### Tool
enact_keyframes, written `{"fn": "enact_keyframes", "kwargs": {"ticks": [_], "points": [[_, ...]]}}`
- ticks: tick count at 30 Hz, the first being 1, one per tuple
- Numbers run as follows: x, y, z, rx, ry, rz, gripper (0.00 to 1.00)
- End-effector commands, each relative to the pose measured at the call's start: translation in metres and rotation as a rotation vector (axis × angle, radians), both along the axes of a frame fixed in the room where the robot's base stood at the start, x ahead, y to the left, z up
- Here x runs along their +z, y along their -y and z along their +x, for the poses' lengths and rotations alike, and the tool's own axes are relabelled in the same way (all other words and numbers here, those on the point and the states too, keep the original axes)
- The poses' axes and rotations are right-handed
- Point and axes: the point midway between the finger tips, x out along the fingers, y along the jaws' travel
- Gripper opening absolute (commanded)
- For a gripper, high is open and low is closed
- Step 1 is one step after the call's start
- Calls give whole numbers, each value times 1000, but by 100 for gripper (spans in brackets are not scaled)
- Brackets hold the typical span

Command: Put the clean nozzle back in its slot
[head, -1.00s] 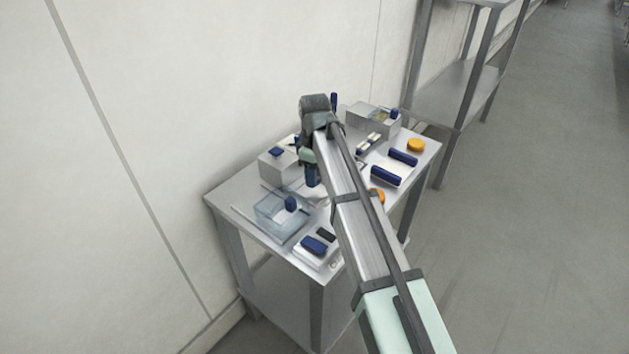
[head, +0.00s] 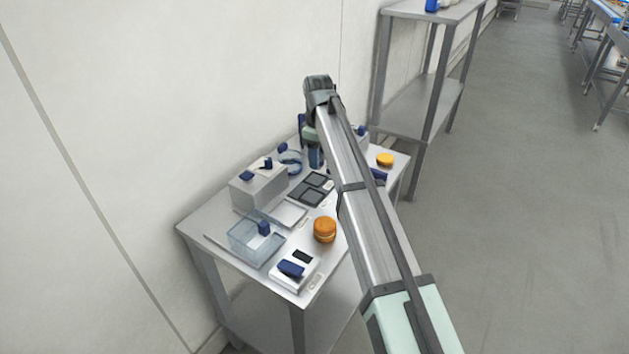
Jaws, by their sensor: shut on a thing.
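My gripper (head: 314,148) points down over the far half of the steel table. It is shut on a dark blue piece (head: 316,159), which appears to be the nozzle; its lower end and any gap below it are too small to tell. A grey block (head: 250,197) with blue pieces on top stands to the left near the wall. A white holder (head: 310,268) at the near end carries a blue piece (head: 291,269) beside a dark, slot-like rectangle (head: 303,256). I cannot tell which slot is the nozzle's own.
A clear bin (head: 240,236) holds a blue piece. An orange round (head: 324,230) and another orange round (head: 385,159) sit on the table. A dark panelled tray (head: 312,189) lies mid-table. My arm hides part of the far right. The wall borders the left side; a steel shelf (head: 425,105) stands beyond.

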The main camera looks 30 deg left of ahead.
Motion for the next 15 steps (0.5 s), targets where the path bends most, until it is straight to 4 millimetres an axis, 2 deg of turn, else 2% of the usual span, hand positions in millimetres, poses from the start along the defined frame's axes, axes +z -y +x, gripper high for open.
{"fn": "enact_keyframes", "kwargs": {"ticks": [1,6,15], "points": [[2,-11,19,-32,0,0,4],[7,-34,45,-162,9,4,4],[7,-37,47,-340,17,11,4]]}}
